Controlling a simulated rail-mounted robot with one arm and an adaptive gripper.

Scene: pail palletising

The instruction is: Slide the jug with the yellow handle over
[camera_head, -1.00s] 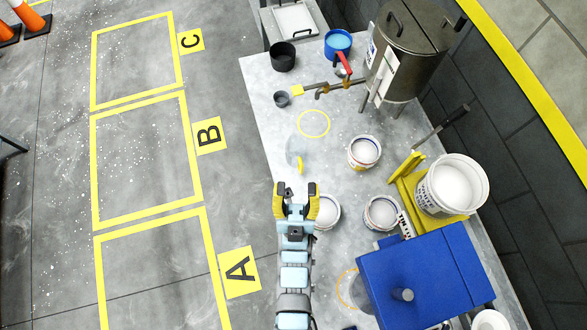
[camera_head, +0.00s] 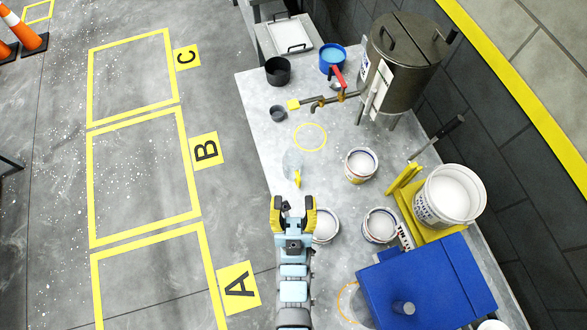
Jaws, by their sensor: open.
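The jug (camera_head: 290,162) is clear, with a yellow handle (camera_head: 298,178) on its near right side. It stands on the grey table (camera_head: 262,128) near the left edge, just below a yellow ring marked on the tabletop (camera_head: 310,124). My gripper (camera_head: 293,203) is open, with yellow-sided fingers pointing toward the jug. In the picture it is just below the jug with a small gap. I cannot tell its height above the table.
White pails stand right of my gripper (camera_head: 360,165) (camera_head: 380,225), and one (camera_head: 324,225) is close beside it. A large pail (camera_head: 447,196) sits on a yellow stand. A metal tank (camera_head: 402,58) with a tap, a blue pot (camera_head: 333,60) and dark cups (camera_head: 278,71) are at the back. A blue box (camera_head: 425,280) is at lower right.

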